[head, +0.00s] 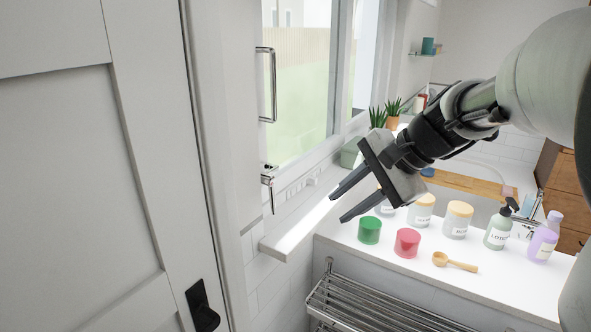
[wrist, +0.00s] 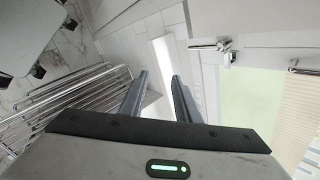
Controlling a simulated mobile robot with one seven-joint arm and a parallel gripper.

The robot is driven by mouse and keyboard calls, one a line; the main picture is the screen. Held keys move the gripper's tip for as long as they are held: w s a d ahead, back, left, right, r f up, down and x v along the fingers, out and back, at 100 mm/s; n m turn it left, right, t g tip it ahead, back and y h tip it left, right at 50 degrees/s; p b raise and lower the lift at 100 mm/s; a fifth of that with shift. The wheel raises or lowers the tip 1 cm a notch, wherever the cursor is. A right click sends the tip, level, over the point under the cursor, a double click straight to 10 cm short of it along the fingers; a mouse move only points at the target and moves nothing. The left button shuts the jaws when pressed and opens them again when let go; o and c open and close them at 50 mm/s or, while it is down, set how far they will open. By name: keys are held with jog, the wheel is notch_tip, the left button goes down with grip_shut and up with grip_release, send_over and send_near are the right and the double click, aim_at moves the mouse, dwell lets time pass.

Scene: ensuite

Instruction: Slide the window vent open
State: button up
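The window (head: 300,90) has a white frame and pale green lower glass. The glass also shows at the right of the wrist view (wrist: 245,115). A metal bar handle (head: 266,85) is on its left side, with a metal lever handle (head: 268,182) below. The lever also shows in the wrist view (wrist: 210,46). Small pale fittings (head: 298,187) line the bottom frame; I cannot tell whether these are the vent. My gripper (head: 338,208) is open and empty, apart from the window and right of the lever. Its fingers show in the wrist view (wrist: 160,80).
A white sill (head: 285,238) juts out below the window. A counter (head: 380,255) at right holds green and pink cups, several jars, bottles and a wooden scoop. A metal rack (head: 350,305) is below it. A white door (head: 95,180) stands at left.

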jog(key=w+d+f+m+t+y+b, duration=0.1)
jog(key=w+f+m+y+b, duration=0.25)
jog(key=w, duration=0.35)
jog(key=w+d+f+m+y+b, duration=0.2)
jog(key=w+f+m, duration=0.1)
jog(key=w+f, duration=0.25)
jog(key=m+t+y+b, duration=0.3)
jog(key=m+t+b, duration=0.15)
jog(key=m, duration=0.25)
send_near(320, 188)
jog(key=x, duration=0.3)
jog(key=r+x, duration=0.1)
jog(key=x, duration=0.2)
jog(key=r+b+x, duration=0.1)
jog(key=x, duration=0.3)
jog(key=shift+s, duration=0.1)
jog(key=shift+r, duration=0.1)
grip_shut()
